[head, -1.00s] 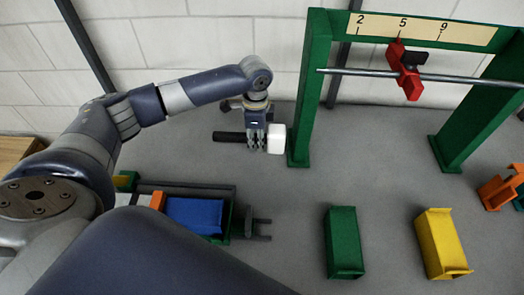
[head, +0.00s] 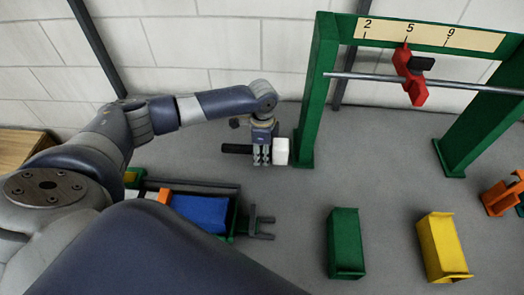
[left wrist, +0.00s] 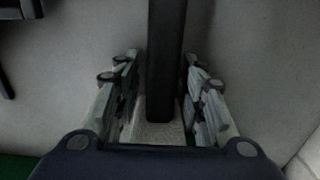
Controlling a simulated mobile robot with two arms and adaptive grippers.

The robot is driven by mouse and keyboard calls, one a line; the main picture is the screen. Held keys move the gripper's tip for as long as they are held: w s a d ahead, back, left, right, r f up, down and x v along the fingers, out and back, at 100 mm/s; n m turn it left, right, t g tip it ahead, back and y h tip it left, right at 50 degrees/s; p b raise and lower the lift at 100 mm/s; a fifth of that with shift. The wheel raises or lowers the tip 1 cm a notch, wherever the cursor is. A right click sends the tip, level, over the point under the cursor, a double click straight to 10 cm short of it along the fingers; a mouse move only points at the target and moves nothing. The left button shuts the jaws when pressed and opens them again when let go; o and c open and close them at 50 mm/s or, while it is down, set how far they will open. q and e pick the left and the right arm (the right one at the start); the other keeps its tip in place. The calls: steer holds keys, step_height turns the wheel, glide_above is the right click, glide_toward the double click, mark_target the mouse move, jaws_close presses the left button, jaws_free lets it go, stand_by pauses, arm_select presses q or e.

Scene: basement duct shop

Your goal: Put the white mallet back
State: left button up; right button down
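The white mallet has a white block head (head: 281,151) and a black handle (head: 236,148). In the head view it lies level, handle to the left, head beside the foot of the left green post. My left gripper (head: 262,157) points down over the handle, close to the head, and is shut on it. In the left wrist view the dark handle (left wrist: 166,60) runs between the two fingers; a narrow gap seems to show at its left side. Whether the mallet touches the grey surface is hard to tell. My right gripper is not in view.
A green frame (head: 318,100) with a rod, a red slider (head: 410,75) and a number strip stands at the back right.

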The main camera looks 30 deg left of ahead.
arm_select(q)
steer(key=shift+r, duration=0.55)
step_height(320, 180, up, 11)
steer(key=b, duration=0.3)
steer(key=shift+r, duration=0.15)
